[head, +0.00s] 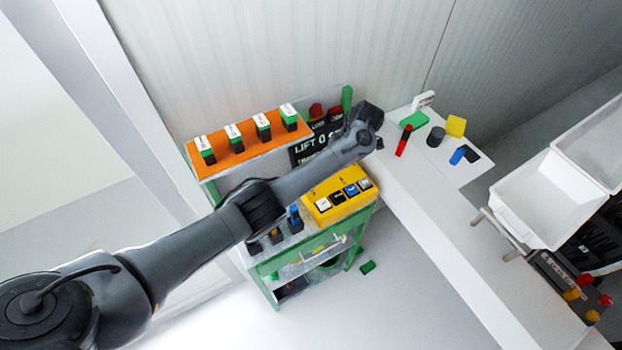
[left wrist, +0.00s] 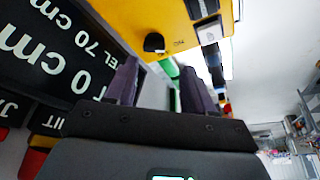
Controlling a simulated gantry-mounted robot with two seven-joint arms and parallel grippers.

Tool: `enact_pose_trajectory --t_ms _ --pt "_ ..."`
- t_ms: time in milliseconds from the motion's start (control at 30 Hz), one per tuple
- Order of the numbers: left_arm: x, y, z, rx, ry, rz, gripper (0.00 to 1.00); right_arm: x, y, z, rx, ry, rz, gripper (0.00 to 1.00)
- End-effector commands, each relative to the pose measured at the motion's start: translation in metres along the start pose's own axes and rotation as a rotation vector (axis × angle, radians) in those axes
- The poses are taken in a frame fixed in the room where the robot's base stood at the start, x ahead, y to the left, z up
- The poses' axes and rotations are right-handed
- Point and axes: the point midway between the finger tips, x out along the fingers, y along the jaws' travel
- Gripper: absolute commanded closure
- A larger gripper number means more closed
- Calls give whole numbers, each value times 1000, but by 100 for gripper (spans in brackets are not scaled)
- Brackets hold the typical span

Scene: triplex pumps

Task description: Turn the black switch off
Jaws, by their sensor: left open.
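A yellow switch box (head: 325,214) stands on the green cart and carries a row of small switches: a white one, a black switch (head: 337,197), a blue one and another dark one. My left arm comes in from the left and passes just behind the box. My left gripper (left wrist: 160,66) is open, with its two dark fingers apart and nothing gripped. In the left wrist view the yellow box (left wrist: 115,15) is at the top, beyond the fingertips and apart from them. A dark switch (left wrist: 200,8) shows on it; I cannot tell which one. My right gripper is not in view.
Behind the box stands a black sign with white lettering (head: 308,147). An orange shelf (head: 248,153) with several green-and-white blocks is at the left. A white table (head: 410,185) with small coloured objects lies to the right.

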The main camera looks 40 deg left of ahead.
Motion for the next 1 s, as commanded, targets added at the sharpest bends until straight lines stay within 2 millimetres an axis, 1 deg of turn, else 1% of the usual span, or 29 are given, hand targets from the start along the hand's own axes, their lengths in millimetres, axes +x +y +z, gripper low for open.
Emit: enact_pose_trajectory --t_ms 33,133,267,367,700,833,1000 --pt "-2 5 -3 -46 6 -7 47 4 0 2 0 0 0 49" --pt "-6 10 -8 -107 13 -15 47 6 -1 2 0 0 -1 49" --pt "1 11 -11 -133 17 -20 47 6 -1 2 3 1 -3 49" --pt "13 10 -11 -132 18 -21 47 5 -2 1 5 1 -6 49" --pt "67 9 -12 -128 17 -20 47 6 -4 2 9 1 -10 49" --pt "83 9 -12 -128 16 -19 47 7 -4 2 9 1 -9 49" --pt "95 9 -12 -128 15 -18 47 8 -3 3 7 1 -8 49"
